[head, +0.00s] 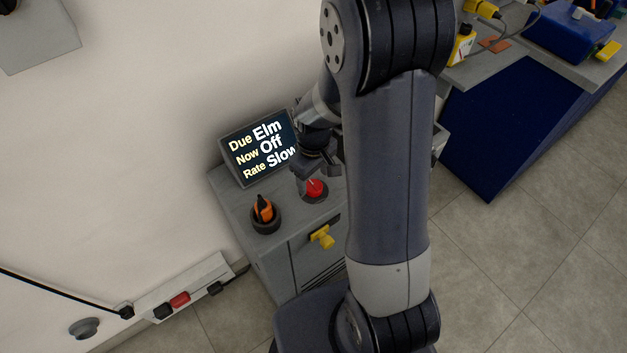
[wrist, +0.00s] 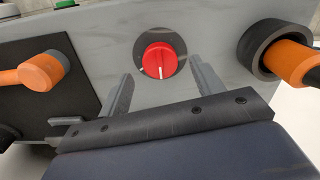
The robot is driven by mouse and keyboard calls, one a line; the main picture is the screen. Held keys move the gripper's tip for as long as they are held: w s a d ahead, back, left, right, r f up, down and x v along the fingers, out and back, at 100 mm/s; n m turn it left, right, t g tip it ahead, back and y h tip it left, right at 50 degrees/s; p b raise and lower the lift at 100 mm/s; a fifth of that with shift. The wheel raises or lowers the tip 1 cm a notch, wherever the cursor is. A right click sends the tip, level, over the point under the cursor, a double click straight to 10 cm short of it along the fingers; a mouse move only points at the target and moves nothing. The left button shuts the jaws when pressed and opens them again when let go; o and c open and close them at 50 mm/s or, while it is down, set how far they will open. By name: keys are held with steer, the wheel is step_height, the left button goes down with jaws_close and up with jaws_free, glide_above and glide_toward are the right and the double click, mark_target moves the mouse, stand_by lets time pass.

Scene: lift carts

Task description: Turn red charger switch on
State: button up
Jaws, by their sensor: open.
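The red charger switch (head: 314,189) is a round red knob on top of the grey charger cabinet. In the wrist view the red knob (wrist: 159,60) sits in a dark round recess, with a white line running almost straight up and down. My gripper (wrist: 161,76) is open, its two grey fingers on either side of and a little below the knob, apart from it in the picture. Contact cannot be told. In the head view my gripper (head: 317,166) is just above the knob, partly hidden by my arm. The display (head: 262,147) reads "Due Elm, Now Off, Rate Slow".
An orange plug (head: 264,207) stands in a dark round holder left of the knob; it also shows in the wrist view (wrist: 296,62). A yellow handle (head: 321,237) sticks out of the cabinet front. A wall power strip (head: 180,299) is at lower left. A blue-sided bench (head: 510,125) stands right.

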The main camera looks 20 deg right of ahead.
mark_target(314, 188)
steer(key=shift+f, duration=1.25)
steer(key=shift+c, duration=0.2)
steer(key=c, duration=0.9)
steer(key=shift+c, duration=0.2)
steer(key=m+b, duration=0.1)
steer(key=m, duration=0.4)
steer(key=shift+m, duration=0.3)
steer(key=m+b, duration=0.1)
steer(key=m, duration=0.5)
steer(key=shift+m, duration=0.3)
